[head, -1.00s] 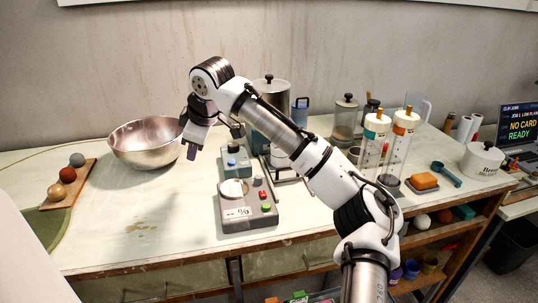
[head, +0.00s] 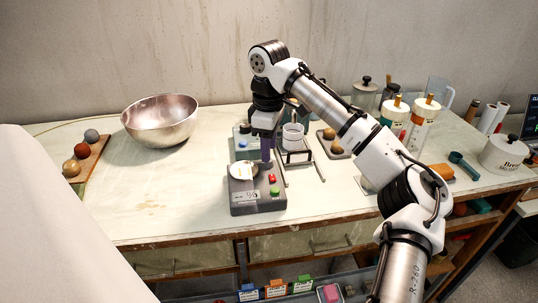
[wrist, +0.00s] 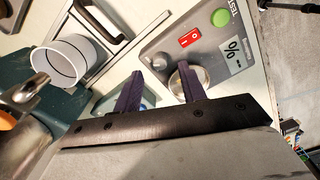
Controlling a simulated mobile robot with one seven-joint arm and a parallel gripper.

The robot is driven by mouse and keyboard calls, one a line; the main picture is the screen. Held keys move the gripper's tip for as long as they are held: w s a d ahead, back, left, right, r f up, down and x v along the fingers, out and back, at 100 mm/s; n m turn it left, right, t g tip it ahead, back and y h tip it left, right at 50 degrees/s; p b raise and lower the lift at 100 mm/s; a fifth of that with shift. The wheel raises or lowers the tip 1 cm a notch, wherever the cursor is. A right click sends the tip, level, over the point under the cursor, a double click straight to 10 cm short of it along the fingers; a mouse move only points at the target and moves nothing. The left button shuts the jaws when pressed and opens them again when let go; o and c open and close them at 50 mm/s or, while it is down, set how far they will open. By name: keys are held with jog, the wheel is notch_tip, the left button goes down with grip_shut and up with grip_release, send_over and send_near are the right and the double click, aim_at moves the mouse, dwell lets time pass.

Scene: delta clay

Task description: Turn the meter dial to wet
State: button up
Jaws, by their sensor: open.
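The grey meter (head: 250,208) sits near the table's front edge, with a round pale pan, a red switch, a green button and a "%" display. In the wrist view the meter (wrist: 213,62) shows close up. Its silver dial (wrist: 160,62) shows between my fingertips; its pointing and any "wet" mark cannot be read. My gripper (wrist: 160,82) is open, its two dark purple fingers either side of the dial's place in that view. In the head view my gripper (head: 267,150) points down over the meter's back part and hides the dial. Contact cannot be told.
A teal device (head: 242,153) stands just behind the meter. A white cup (head: 293,136) on a wire stand is close to the right. A steel bowl (head: 160,122) and a board with balls (head: 85,155) are to the left. The front left of the table is clear.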

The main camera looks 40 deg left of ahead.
jog(key=shift+f, duration=1.65)
grip_shut()
